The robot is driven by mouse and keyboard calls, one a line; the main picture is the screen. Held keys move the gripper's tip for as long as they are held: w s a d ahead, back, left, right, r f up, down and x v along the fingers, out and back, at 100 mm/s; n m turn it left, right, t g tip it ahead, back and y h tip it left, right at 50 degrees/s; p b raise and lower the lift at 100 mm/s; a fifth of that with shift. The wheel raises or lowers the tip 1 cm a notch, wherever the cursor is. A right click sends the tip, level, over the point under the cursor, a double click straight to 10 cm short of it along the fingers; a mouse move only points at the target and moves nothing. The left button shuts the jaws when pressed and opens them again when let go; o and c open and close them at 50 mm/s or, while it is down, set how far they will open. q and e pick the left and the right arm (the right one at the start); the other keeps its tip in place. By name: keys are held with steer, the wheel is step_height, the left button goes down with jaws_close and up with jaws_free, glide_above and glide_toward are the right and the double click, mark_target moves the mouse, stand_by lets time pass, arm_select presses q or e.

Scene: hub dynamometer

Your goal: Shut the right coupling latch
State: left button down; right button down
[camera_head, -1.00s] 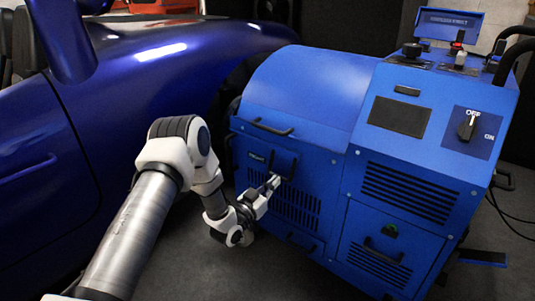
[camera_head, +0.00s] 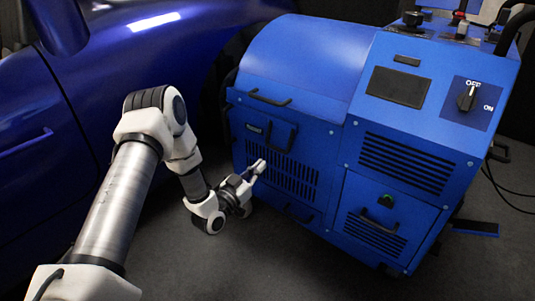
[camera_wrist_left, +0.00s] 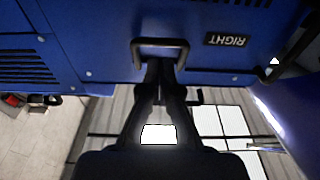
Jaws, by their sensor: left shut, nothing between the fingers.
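The blue dynamometer cabinet (camera_head: 300,75) stands at centre and right. A dark U-shaped handle (camera_head: 281,135) is on its left front panel beside a small dark label (camera_head: 254,129). In the left wrist view the handle (camera_wrist_left: 160,44) stands out from the blue panel, beside a label (camera_wrist_left: 228,40) reading "RIGHT" upside down. I cannot tell whether this latch is open or closed. My left gripper (camera_head: 261,167) is shut and empty, below and left of the handle, apparently apart from it. In the wrist view its fingers (camera_wrist_left: 161,68) overlap the handle's lower edge.
A long handle (camera_head: 256,96) sits above on the cabinet, and a lower-right drawer has another handle (camera_head: 378,225). An OFF/ON knob (camera_head: 467,97) is on the upper right face. A blue car (camera_head: 120,80) fills the left. Grey floor (camera_head: 265,265) is clear in front.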

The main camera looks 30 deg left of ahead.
arm_select(q)
steer(key=s, duration=0.5)
steer(key=shift+s+a+f, duration=0.2)
steer(key=shift+s+f, duration=0.15)
steer(key=shift+s, duration=0.05)
steer(key=d+m+g+h+p, duration=0.2)
steer(key=d+g+h+p, duration=0.15)
steer(key=d, duration=0.65)
steer(key=s+d+f+g+p, duration=0.2)
steer(key=s+d+f+g, duration=0.3)
steer(key=s+d+f, duration=0.25)
steer(key=s+a+f+n+g+y, duration=0.1)
steer(key=s+f+g+y, duration=0.2)
steer(key=s, duration=0.4)
steer(key=s+a+f+n+g, duration=0.15)
steer(key=s+g, duration=0.25)
steer(key=s, duration=0.4)
steer(key=s+a+f+n+g+y, duration=0.1)
steer(key=s+f+g+y, duration=0.2)
steer(key=s, duration=0.4)
step_height(320, 180, up, 38)
steer(key=g+h+p, duration=0.1)
steer(key=p, duration=3.7)
steer(key=shift+d+f+p, duration=0.15)
steer(key=shift+d+p, duration=0.15)
steer(key=shift+p, duration=0.05)
